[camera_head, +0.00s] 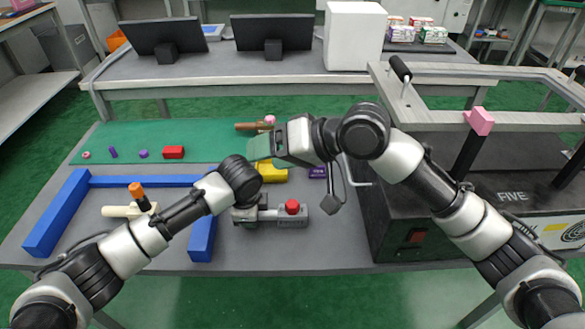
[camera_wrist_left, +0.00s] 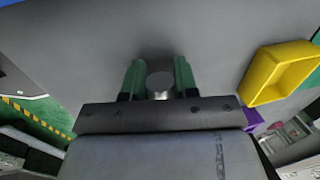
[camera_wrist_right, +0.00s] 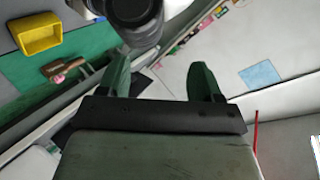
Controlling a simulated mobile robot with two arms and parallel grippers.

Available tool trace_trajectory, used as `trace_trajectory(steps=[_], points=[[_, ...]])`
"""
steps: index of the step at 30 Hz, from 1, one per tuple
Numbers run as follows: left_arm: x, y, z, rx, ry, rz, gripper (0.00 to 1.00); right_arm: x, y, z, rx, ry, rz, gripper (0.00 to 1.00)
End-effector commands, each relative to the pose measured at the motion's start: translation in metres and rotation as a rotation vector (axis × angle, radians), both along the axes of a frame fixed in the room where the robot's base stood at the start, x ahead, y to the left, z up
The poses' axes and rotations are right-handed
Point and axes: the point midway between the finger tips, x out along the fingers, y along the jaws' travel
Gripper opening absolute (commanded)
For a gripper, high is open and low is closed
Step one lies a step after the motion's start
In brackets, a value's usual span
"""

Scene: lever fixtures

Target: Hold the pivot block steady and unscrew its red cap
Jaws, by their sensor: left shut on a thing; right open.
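The grey pivot block (camera_head: 268,215) lies on the grey table in front of me in the head view, with its red cap (camera_head: 292,207) on top toward its right end. My left gripper (camera_wrist_left: 158,82) is at the block's left end. In the left wrist view its green fingers are shut on a grey round part, apparently of the block. The red cap does not show in the wrist views. My right gripper (camera_wrist_right: 160,80) is open and empty. In the head view (camera_head: 259,148) it is raised behind the block, with its fingers pointing left, away from the cap.
A yellow tray (camera_head: 273,173) and a purple piece (camera_head: 318,172) lie behind the block. Blue rails (camera_head: 55,215) and an orange-tipped lever fixture (camera_head: 135,200) are at left. A red block (camera_head: 173,152) lies on the green mat. A black machine (camera_head: 420,200) stands at right.

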Motion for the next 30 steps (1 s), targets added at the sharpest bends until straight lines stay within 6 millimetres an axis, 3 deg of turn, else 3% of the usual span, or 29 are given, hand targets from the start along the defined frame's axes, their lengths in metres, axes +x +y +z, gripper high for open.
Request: trace_trajectory(steps=[1, 3, 8, 15, 20, 26, 30], points=[[-0.001, 0.0, -0.001, 0.0, 0.002, -0.001, 0.0, 0.013, 0.0, -0.025, -0.116, 0.039, -0.03, 0.65], [0.0, 0.0, -0.001, 0.0, 0.001, -0.001, 0.0, 0.028, -0.006, -0.05, -0.27, 0.082, -0.08, 0.65], [0.0, 0.0, 0.0, 0.001, 0.001, 0.0, 0.0, 0.059, -0.033, -0.091, -0.617, 0.158, -0.232, 0.65], [0.0, 0.0, -0.001, 0.001, 0.001, 0.0, 0.0, 0.043, -0.033, -0.079, -0.885, 0.335, -0.347, 0.65], [0.0, 0.0, -0.001, 0.001, 0.001, 0.0, 0.0, 0.041, -0.036, -0.08, -0.948, 0.367, -0.387, 0.65], [0.0, 0.0, -0.001, 0.0, 0.001, 0.0, 0.0, 0.043, -0.037, -0.104, -0.952, 0.372, -0.389, 0.65], [0.0, 0.0, 0.0, 0.0, 0.001, 0.0, 0.0, 0.047, -0.037, -0.131, -0.951, 0.372, -0.39, 0.65]])
